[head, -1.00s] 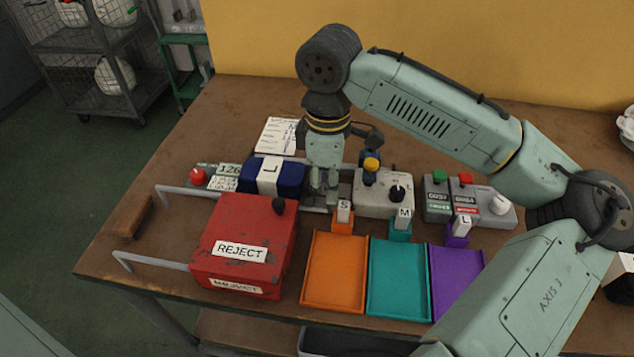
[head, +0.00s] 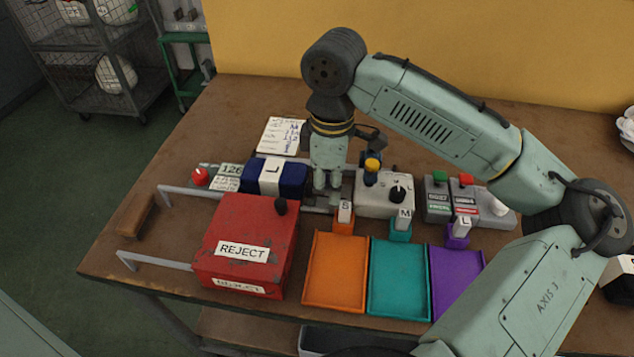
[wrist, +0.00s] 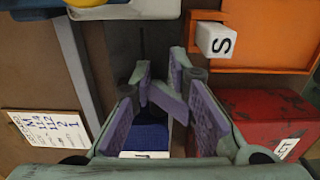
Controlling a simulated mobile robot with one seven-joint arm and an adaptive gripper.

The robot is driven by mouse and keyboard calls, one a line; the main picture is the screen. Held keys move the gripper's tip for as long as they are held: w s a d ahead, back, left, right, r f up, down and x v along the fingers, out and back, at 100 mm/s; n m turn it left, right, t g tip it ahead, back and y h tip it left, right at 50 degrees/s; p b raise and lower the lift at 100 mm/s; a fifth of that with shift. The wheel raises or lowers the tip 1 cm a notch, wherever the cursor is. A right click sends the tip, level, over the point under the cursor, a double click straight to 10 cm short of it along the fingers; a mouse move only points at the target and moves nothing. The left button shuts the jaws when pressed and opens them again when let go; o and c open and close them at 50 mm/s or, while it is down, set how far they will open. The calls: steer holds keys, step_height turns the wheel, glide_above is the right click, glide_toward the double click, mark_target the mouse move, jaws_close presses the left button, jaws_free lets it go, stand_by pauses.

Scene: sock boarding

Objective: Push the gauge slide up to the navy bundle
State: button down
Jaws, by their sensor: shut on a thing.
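The navy bundle (head: 294,181) with a white band marked L lies left of my gripper (head: 326,203) in the head view. Part of its navy cloth (wrist: 152,132) shows beyond my fingers in the wrist view. The grey metal gauge bed (wrist: 125,42) runs beneath my gripper. My gripper points down with its purple-padded fingers (wrist: 160,82) shut on the gauge slide. The slide is mostly hidden by the fingers. Whether it touches the bundle I cannot tell.
A red REJECT box (head: 215,225) stands in front of the bundle. Orange (head: 335,270), teal (head: 398,278) and purple (head: 455,280) trays lie front right. A pale control box (head: 375,205) stands close right of my gripper. A written card (head: 281,136) lies behind the bundle.

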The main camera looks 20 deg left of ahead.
steer(key=shift+d, duration=0.1)
steer(key=shift+w+d+r+p, duration=0.1)
steer(key=shift+r+p, duration=0.35)
steer(key=shift+r, duration=0.05)
step_height(320, 180, up, 6)
steer(key=p, duration=0.5)
steer(key=shift+p, duration=0.4)
